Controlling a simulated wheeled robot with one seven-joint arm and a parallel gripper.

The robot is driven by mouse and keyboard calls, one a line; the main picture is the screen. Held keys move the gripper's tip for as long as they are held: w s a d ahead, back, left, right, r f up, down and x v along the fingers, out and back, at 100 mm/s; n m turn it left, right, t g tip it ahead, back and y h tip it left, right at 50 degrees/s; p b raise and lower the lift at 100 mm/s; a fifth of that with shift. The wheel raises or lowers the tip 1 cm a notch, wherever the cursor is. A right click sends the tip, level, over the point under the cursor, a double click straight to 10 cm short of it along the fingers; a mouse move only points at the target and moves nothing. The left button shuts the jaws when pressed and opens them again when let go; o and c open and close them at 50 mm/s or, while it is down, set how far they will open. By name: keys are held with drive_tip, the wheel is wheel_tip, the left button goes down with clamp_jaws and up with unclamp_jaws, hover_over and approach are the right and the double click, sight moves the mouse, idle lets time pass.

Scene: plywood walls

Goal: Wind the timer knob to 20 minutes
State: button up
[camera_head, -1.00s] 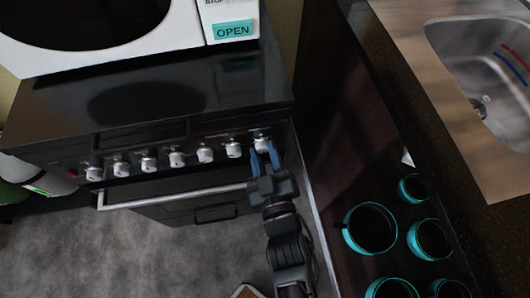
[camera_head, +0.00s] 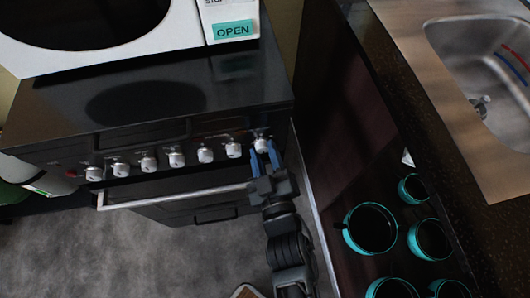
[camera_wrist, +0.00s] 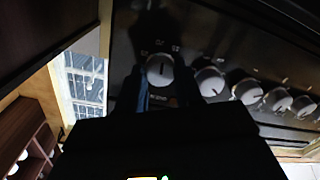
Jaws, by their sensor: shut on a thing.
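The timer knob appears to be the rightmost white knob (camera_head: 261,145) on the black stove's front panel. It also shows in the wrist view (camera_wrist: 160,70), facing the camera with a dark pointer line close to upright. My gripper (camera_head: 265,155) reaches it from below, with its blue fingers shut on the knob's sides. In the wrist view the fingers (camera_wrist: 163,92) partly cover the knob's sides and the marks around it. The printed marks are too small to read.
Several more white knobs (camera_head: 176,159) run left along the panel, above the oven's handle bar (camera_head: 180,196). A white microwave (camera_head: 120,55) stands on the stove. A dark cabinet side (camera_head: 335,130) is close on the right, with teal-rimmed cups (camera_head: 346,229) and a sink (camera_head: 490,75) beyond.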

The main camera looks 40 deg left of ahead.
drive_tip(key=shift+n, duration=0.4)
idle(3.6)
idle(0.5)
drive_tip(key=o, duration=1)
drive_tip(key=shift+s, duration=0.1)
drive_tip(key=shift+v, duration=3.85)
